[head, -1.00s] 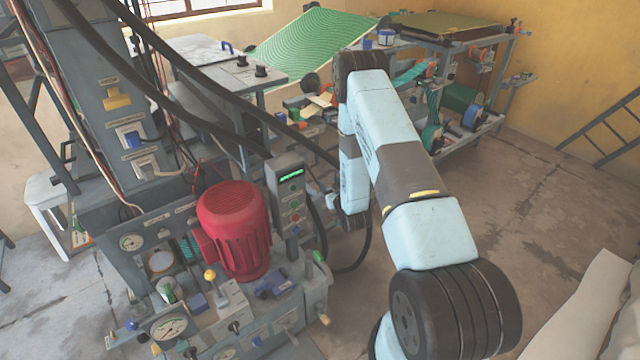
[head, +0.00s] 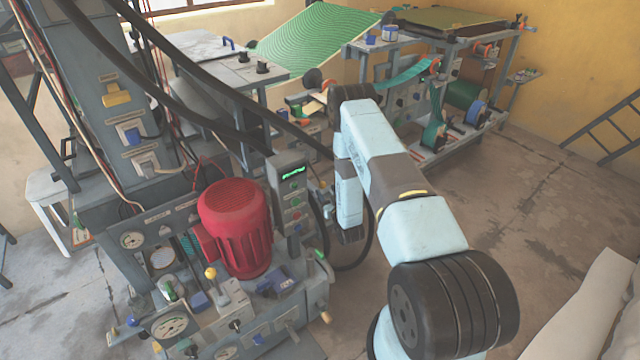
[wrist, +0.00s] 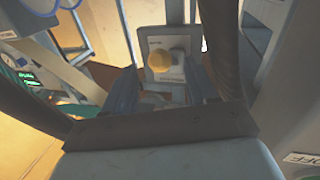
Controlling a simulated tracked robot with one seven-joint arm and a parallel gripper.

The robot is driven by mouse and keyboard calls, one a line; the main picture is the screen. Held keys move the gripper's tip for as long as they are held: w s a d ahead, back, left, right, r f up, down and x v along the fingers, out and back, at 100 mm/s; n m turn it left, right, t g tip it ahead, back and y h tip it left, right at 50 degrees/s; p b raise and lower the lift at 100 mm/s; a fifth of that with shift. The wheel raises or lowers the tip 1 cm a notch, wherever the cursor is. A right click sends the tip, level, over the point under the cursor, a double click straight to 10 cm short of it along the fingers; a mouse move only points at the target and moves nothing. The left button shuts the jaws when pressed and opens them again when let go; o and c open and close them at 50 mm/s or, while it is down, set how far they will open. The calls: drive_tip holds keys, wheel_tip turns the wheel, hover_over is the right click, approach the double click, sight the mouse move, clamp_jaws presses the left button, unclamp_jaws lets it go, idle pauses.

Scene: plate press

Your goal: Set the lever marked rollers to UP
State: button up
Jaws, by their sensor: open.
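A round yellow knob (wrist: 159,61) sits in front of a pale plate (wrist: 181,44) with small dark lettering in the wrist view. The lettering is too blurred to read, so I cannot tell whether this is the rollers lever or how it is set. My gripper (wrist: 162,66) is open, and its two fingers appear on either side of the knob. I cannot tell whether they touch it. In the head view my gripper is hidden. A lever with a yellow ball (head: 210,273) stands on the press in the head view; I cannot tell whether it is the same one.
Black hoses (head: 195,70) cross the press.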

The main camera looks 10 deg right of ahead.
sight(321, 182)
drive_tip(key=shift+w+a, duration=0.25)
drive_tip(key=shift+w, duration=1.55)
drive_tip(key=shift+w+a, duration=0.2)
drive_tip(key=shift+w, duration=1.55)
drive_tip(key=shift+c, duration=0.4)
clamp_jaws()
